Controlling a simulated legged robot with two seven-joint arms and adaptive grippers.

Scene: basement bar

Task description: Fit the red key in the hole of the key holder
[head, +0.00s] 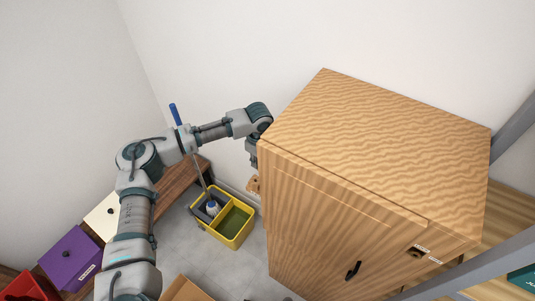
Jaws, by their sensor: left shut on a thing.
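My left gripper (252,155) is beside the left side of the tall wooden cabinet (380,150), pointing down. It is small in view and partly hidden by the cabinet edge. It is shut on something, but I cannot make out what. A small light-brown piece (253,184) shows just below it; I cannot tell whether they touch. I cannot make out the red key. My right gripper is out of view.
A yellow mop bucket (246,241) with a blue-tipped handle (175,114) stands on the grey floor left of the cabinet. A black handle (353,270) juts from the cabinet front.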

